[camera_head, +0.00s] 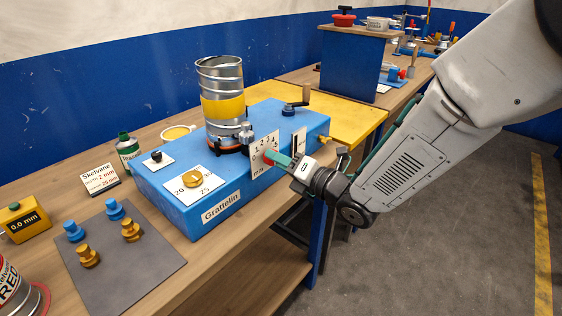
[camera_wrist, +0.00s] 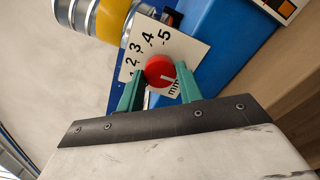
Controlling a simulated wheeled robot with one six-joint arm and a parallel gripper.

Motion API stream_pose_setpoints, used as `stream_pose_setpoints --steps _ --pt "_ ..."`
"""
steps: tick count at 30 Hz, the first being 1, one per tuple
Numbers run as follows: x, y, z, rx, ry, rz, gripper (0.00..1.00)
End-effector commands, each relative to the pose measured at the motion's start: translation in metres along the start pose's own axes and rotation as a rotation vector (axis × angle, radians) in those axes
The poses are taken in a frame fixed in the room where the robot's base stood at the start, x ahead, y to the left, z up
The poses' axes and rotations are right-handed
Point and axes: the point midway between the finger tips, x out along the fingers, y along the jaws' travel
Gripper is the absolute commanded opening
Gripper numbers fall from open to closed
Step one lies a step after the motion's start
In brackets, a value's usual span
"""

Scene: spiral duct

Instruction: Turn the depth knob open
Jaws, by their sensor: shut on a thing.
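The depth knob is a red round knob with a white pointer line (camera_wrist: 160,71), on a white dial plate marked 1 to 5 and "mm" (camera_wrist: 180,45). In the wrist view its pointer line points toward the "mm" side, away from the numbers. My gripper (camera_wrist: 161,84) has green fingers on either side of the red knob, shut on it. In the head view, my gripper (camera_head: 282,160) is at the front face of the blue machine labelled Grattelin (camera_head: 190,213), and the knob is mostly hidden behind the fingers.
A metal spiral duct with a yellow band (camera_head: 221,75) stands on the machine. A yellow knob (camera_head: 193,180) on a 20-25-30 dial is left of my gripper. A grey mat (camera_head: 110,275) with blue and yellow pieces lies at front left. The floor at right is clear.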

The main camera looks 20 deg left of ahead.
Motion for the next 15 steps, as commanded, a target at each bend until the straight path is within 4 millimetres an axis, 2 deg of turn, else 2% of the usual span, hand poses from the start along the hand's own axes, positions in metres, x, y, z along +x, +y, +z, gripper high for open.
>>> stream_pose_setpoints --steps 15 --pt "-0.0008 -0.0010 -0.0031 -0.050 0.007 -0.003 0.13"
